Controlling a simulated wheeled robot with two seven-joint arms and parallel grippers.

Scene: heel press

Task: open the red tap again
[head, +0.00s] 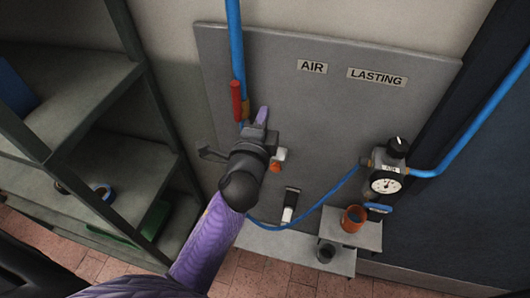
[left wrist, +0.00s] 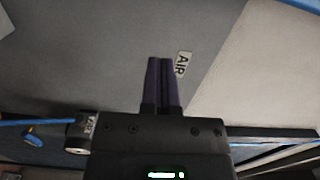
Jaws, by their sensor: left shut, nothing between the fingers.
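The red tap (head: 237,100) is on the blue pipe at the upper left of the grey panel in the head view. Its red handle looks upright, roughly in line with the pipe; its lower end and the valve body are partly hidden by my gripper. My left gripper (head: 262,116) is just right of and below the red handle, its purple fingers pointing up the panel. It looks apart from the handle, but the depth gap is hard to tell. In the left wrist view its fingers (left wrist: 159,85) are together and empty. The red tap does not show there. My right gripper is not in view.
The grey panel (head: 330,130) carries AIR (head: 312,66) and LASTING (head: 377,76) labels. A gauge with a black knob (head: 386,183) is at right, with a thin blue hose (head: 325,199) running from it. Grey shelves (head: 85,90) stand at left. The panel's upper middle is clear.

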